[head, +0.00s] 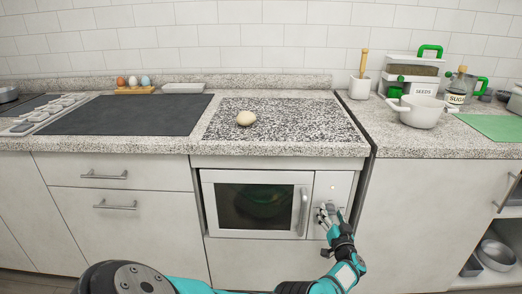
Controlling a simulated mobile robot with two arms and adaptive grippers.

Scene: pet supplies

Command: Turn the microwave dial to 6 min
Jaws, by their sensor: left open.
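The microwave (207,198) is built in under the counter, with a dark glass door that looks shut and a vertical handle (303,212) on its right side. Its pale control panel (338,181) is right of the door, with a small light spot (333,187) near the top. My left gripper (327,210) is open in front of the lower part of this panel. The gripper covers the dial area, so I cannot make out the dial, its setting or whether the fingers touch it. My right gripper is not in view.
The door handle sticks out just left of my gripper. A speckled counter (280,149) runs above, with a pale round lump (245,118) on a patterned board (285,128). An open shelf holds a metal bowl (496,253).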

